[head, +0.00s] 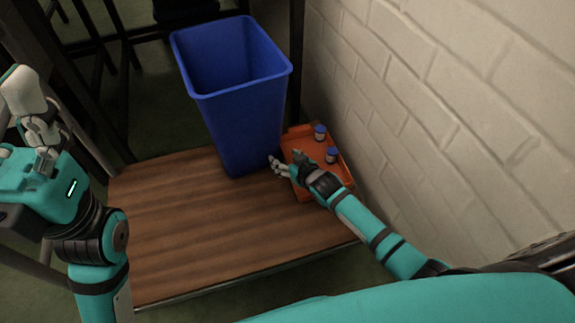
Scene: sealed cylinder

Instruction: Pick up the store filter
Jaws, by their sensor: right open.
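Two small jars with blue lids stand in an orange tray (306,192) at the right end of the wooden table. The farther jar (320,133) is near the tray's back edge, and the nearer jar (332,155) is closer to the wall. I cannot tell which, if either, is the store filter. My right gripper (285,159) is open and empty at the tray's left side, left of both jars. My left gripper (36,120) is raised at the far left, away from the tray. Its jaws are unclear from this angle.
A tall blue bin (240,125) stands at the back of the wooden table (190,220), just left of the tray. A white brick wall (430,100) rises close on the right. The table's left and front parts are clear.

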